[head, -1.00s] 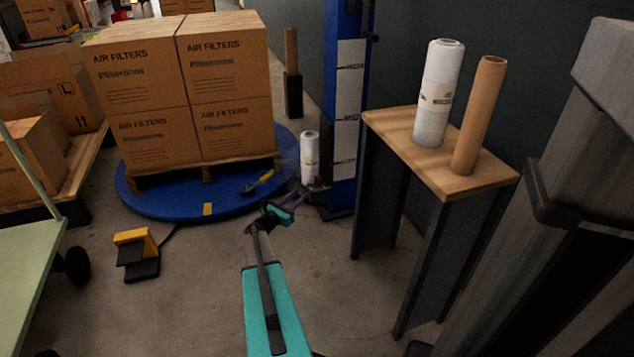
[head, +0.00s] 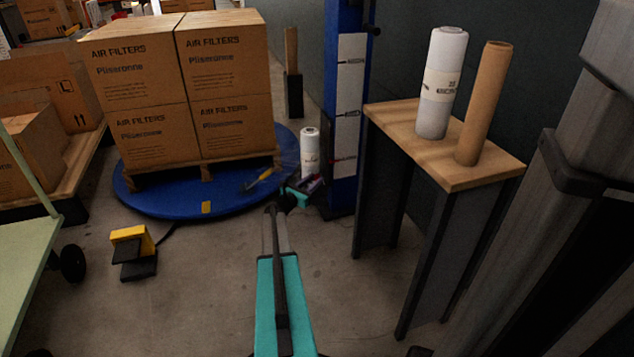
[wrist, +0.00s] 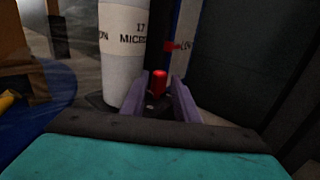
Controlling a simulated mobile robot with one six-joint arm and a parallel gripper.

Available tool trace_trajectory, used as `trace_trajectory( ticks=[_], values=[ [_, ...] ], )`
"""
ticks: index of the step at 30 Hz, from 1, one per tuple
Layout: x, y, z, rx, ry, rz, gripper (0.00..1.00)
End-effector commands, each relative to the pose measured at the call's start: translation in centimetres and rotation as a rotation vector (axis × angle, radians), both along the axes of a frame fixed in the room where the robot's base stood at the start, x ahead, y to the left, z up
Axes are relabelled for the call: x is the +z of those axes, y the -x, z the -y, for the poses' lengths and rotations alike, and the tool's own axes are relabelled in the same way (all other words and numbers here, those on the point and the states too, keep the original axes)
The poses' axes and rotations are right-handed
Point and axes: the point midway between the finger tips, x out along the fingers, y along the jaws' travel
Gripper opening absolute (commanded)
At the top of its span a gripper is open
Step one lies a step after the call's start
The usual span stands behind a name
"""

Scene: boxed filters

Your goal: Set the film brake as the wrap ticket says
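A red knob (wrist: 159,82) stands at the foot of the blue mast (head: 343,100), beside a white film roll (head: 310,152). The roll's band reads "17 MICRON" in the wrist view (wrist: 123,38). My gripper (wrist: 158,92) has its two purple fingers apart, one on each side of the red knob; I cannot tell whether they touch it. In the head view my gripper (head: 308,188) is low in front of the roll and mast, and the knob is hidden. A white strip (head: 348,110) on the mast carries several marks, the lowest one red. I cannot make out a wrap ticket.
Stacked air filter boxes (head: 184,85) stand on a blue turntable (head: 160,206) at the left. A small table (head: 480,166) with a film roll (head: 441,85) and a cardboard tube (head: 485,105) stands at the right. A yellow-and-black pedal (head: 133,250) is on the floor.

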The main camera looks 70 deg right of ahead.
Motion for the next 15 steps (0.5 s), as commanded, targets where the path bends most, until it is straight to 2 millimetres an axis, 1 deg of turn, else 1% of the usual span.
trace_trajectory(
  ticks=[1, 6, 10, 15],
  values=[
    [-0.3, 0.2, 0.8, -0.002, 0.001, 0.0, 0.28],
    [-0.1, 0.6, 2.3, -0.001, 0.001, 0.001, 0.28],
    [0.0, 0.8, 2.8, 0.0, 0.001, 0.001, 0.28],
    [0.1, 0.8, 2.9, -0.001, 0.0, 0.0, 0.28]
  ],
)
